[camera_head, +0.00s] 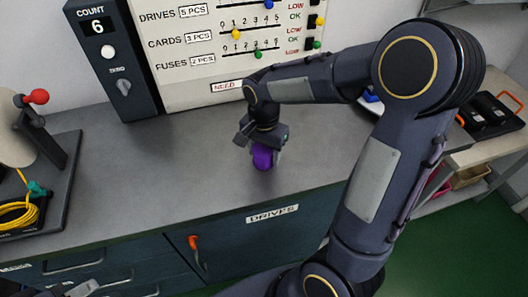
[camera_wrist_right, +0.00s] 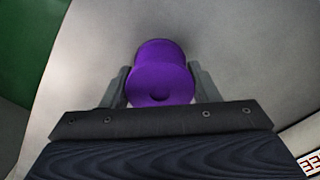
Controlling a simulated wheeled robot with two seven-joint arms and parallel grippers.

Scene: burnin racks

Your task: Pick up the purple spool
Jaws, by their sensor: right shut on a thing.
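The purple spool (camera_head: 262,156) is at the middle of the grey counter, below the end of my right arm. My right gripper (camera_head: 265,145) points down and is shut on the spool. In the right wrist view the purple spool (camera_wrist_right: 160,74) sits between the two grey fingers (camera_wrist_right: 160,90), one on each side of it. Its near end face shows a small dark centre. I cannot tell whether the spool touches the counter or is just above it.
The grey counter (camera_head: 150,160) is clear around the spool. A counter box (camera_head: 105,50) reading 6 and a slider board (camera_head: 190,70) stand behind. A stand with yellow cable (camera_head: 30,215) is at left. Below the front edge is a "DRIVES" drawer (camera_head: 272,217).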

